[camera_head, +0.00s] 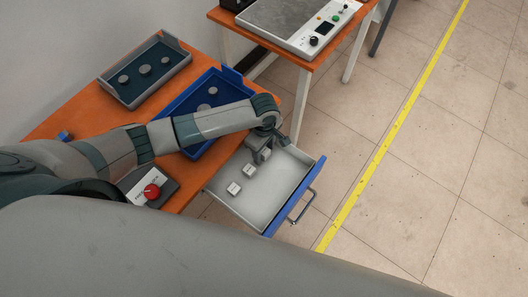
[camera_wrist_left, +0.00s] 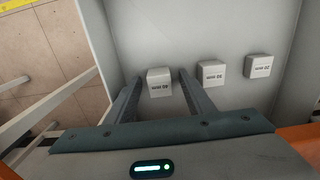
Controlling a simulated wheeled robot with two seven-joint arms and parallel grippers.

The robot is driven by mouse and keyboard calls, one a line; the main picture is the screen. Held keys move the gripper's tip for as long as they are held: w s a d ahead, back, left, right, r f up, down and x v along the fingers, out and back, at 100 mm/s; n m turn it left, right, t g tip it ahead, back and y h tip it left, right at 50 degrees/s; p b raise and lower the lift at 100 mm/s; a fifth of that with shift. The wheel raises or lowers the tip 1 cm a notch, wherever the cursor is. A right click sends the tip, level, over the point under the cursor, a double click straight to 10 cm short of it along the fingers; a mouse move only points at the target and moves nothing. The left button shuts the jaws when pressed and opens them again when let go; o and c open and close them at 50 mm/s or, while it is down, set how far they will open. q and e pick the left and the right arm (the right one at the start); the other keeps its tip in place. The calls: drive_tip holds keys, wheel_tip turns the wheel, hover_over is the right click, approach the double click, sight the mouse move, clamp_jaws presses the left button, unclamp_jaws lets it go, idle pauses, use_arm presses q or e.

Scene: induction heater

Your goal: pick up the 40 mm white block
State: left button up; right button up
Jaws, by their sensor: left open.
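Three white blocks with dark printed labels stand in a row in the open drawer (camera_head: 268,207). The largest-looking white block (camera_wrist_left: 159,84) lies between the fingers of my left gripper (camera_wrist_left: 159,77) in the left wrist view. Its label is too small to read surely. My left gripper (camera_head: 261,154) is open, pointing down into the drawer over the far block of the row. I cannot tell how far the fingertips reach down beside it. The middle block (camera_head: 249,170) and near block (camera_head: 234,189) stand apart from the gripper. My right gripper is not in view.
The drawer's walls surround the blocks, with a blue front and metal handle (camera_head: 302,207). The orange table (camera_head: 75,115) bears a grey tray (camera_head: 123,92), a blue tray (camera_head: 228,76) and a red button (camera_head: 152,191). The drawer's right half is empty.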

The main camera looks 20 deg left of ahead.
sight(264, 150)
use_arm(q)
drive_tip(key=c, duration=1.2)
drive_tip(key=shift+o, duration=0.2)
drive_tip(key=shift+r, duration=0.15)
drive_tip(key=shift+r, duration=0.55)
wheel_tip(264, 150, up, 3)
drive_tip(key=shift+f+b, duration=0.2)
drive_tip(key=shift+b, duration=0.4)
drive_tip(key=s+d+r+b, duration=0.1)
drive_tip(key=s+d+r, duration=0.4)
drive_tip(key=d, duration=0.5)
wheel_tip(264, 150, up, 2)
drive_tip(key=shift+s+b, duration=0.35)
drive_tip(key=shift+s, duration=0.05)
